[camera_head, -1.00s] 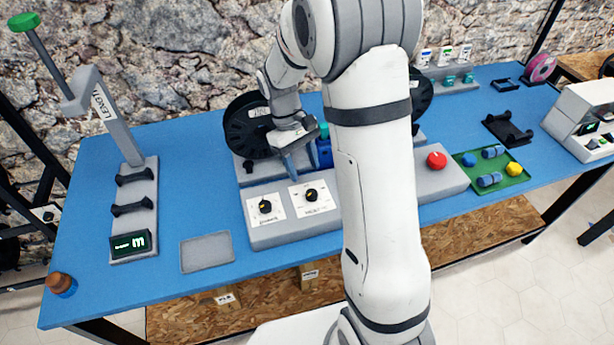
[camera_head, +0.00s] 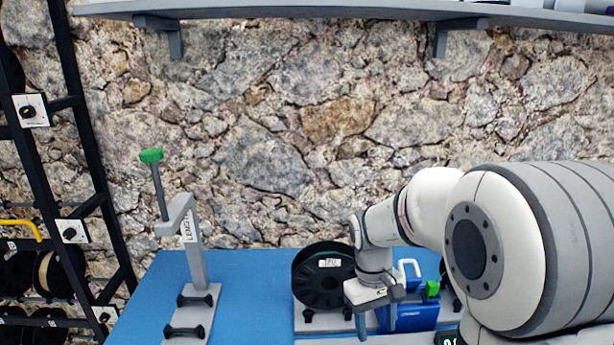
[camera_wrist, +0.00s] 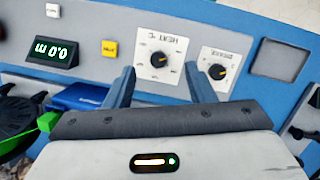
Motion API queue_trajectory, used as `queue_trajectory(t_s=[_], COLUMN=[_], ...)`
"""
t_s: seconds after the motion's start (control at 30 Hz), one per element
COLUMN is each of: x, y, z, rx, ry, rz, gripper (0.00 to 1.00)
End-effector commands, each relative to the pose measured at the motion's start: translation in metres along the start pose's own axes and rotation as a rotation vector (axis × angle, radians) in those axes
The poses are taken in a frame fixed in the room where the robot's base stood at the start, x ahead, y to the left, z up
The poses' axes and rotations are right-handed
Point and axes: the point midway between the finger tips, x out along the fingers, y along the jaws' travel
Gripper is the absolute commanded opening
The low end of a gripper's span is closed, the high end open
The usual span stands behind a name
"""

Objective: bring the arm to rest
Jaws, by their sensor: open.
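My gripper (camera_head: 377,322) is in the lower middle of the head view, hanging in front of a black spool (camera_head: 322,276) and beside a blue box (camera_head: 408,316). In the wrist view its two blue-grey fingers (camera_wrist: 160,82) stand apart with nothing between them. My white arm fills the lower right of the head view and hides part of the bench.
A grey stand (camera_head: 190,240) with a green-topped lever rises from the blue bench (camera_head: 243,285) on the left. A shelf (camera_head: 330,10) crosses the top. A dark rack (camera_head: 90,160) stands at far left. In the wrist view a lit display (camera_wrist: 52,52) sits at left.

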Motion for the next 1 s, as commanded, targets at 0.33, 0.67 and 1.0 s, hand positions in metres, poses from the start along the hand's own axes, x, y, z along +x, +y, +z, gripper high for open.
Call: queue_trajectory(t_s=[0.33,0.67,1.0], x=[-0.031,-0.028,-0.028], y=[-0.018,-0.029,-0.03], z=[0.09,0.13,0.131], rx=[0.21,0.318,0.322], ry=[0.281,0.423,0.427], rz=[-0.016,-0.033,-0.034], gripper=[0.5,0.5,0.5])
